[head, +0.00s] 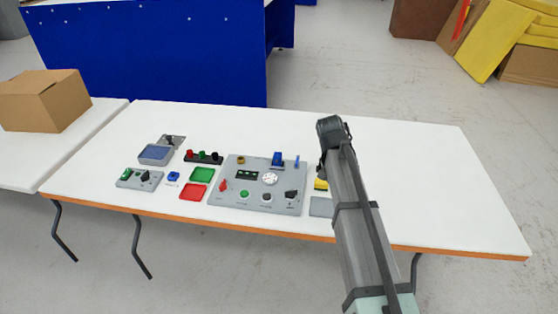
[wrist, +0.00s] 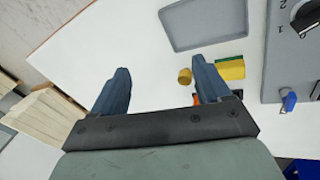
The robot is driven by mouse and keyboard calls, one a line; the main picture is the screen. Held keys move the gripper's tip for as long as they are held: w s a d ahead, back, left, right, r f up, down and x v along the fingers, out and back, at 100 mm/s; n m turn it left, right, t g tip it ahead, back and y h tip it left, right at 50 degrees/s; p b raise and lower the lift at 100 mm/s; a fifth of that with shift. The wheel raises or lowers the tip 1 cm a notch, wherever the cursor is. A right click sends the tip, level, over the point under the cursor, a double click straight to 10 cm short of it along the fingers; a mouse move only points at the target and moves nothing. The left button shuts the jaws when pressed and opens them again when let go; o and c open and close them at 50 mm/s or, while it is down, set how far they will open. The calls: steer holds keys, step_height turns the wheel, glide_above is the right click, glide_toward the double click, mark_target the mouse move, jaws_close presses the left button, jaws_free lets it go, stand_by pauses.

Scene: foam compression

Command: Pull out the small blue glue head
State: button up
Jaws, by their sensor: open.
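My gripper (wrist: 158,74) is open in the wrist view. Its two fingers stand wide apart over the white table, with nothing held between them. In the head view the arm hides the fingers. A small blue piece (head: 296,161) stands upright at the back right of the grey panel; it may be the glue head, but I cannot tell. A larger blue part (head: 277,158) is just left of it. In the wrist view a blue piece (wrist: 288,101) shows at the panel's edge, to the right of and apart from my fingers.
The grey panel (head: 232,194) carries switches and a dial. A yellow and green block (wrist: 230,69), a brownish-yellow cylinder (wrist: 185,76) and a grey tray (wrist: 208,46) lie near my gripper. The table's right side (head: 440,190) is clear. A cardboard box (head: 45,103) stands far left.

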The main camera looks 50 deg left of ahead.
mark_target(278, 154)
steer(key=s+a+n+g, duration=0.1)
steer(key=a, duration=0.8)
steer(key=s+a+g+y, duration=0.1)
steer(key=a, duration=0.9)
steer(key=s+a+n+y, duration=0.1)
steer(key=a, duration=0.8)
steer(key=shift+s+a+r+n+g, duration=0.25)
steer(key=shift+a+r+n+g, duration=0.05)
steer(key=shift+a+r+g, duration=0.1)
steer(key=shift+s+a, duration=0.2)
steer(key=shift+a, duration=0.25)
steer(key=shift+f, duration=0.2)
steer(key=shift+f, duration=4.4)
jaws_close()
